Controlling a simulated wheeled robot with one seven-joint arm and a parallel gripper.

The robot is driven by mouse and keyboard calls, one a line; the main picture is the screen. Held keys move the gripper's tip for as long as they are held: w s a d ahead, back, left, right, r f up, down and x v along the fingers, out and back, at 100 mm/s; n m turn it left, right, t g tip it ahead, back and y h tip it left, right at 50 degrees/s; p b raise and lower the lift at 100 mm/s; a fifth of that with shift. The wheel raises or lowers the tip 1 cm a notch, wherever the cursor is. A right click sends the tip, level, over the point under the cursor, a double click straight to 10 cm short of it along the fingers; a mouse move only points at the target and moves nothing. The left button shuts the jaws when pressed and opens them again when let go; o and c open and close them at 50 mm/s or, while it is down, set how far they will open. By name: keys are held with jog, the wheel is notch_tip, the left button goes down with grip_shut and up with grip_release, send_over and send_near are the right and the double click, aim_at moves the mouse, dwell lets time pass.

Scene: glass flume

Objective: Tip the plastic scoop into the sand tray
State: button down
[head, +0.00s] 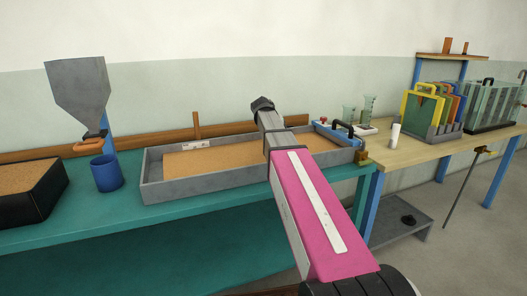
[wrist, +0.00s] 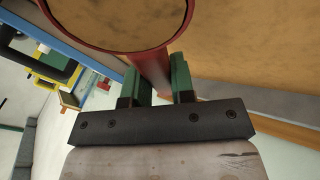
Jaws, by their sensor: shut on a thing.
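My gripper (wrist: 155,72) shows in the wrist view, its two green fingers shut on the handle of the red plastic scoop (wrist: 148,62). The scoop's round bowl is at the top of that view, partly cut off, with tan, sand-like material inside its rim. I cannot tell how far it is tilted. The sand tray (head: 165,190) is a long grey-walled tray of tan sand on the green bench in the head view. Sand and a grey wall (wrist: 275,100) also show beyond the scoop in the wrist view. In the head view my arm hides the gripper and scoop.
A blue cup (head: 106,173) and a grey hopper (head: 78,88) stand left of the tray, with a black box of sand (head: 32,205) farther left. On the right, a wooden table (head: 400,152) carries a white cylinder (head: 395,136), glass vessels and coloured frames.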

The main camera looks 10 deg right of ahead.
jog(key=shift+w+a+r+g+h, duration=0.15)
jog(key=shift+w+a+h, duration=0.05)
jog(key=shift+a+h, duration=0.35)
jog(key=shift+w+a+r+g+h, duration=0.1)
jog(key=shift+w+a+g+h, duration=0.1)
jog(key=shift+a+h, duration=0.3)
dwell(0.9)
jog(key=shift+w+a+r+n+g+h+p, duration=0.15)
jog(key=shift+n+g+h+p, duration=0.15)
jog(key=shift+h, duration=0.65)
jog(key=shift+a+r+n+g+h+p, duration=0.1)
jog(key=shift+a+n+h+p, duration=0.2)
jog(key=shift+h, duration=0.65)
jog(key=shift+w+r+n+g+h+p, duration=0.15)
jog(key=shift+n+h, duration=0.25)
jog(key=shift+h, duration=0.55)
dwell(1.9)
jog(key=shift+w+a+n+h, duration=0.15)
jog(key=shift+a+n+h, duration=0.15)
jog(key=shift+a+h, duration=0.35)
dwell(0.7)
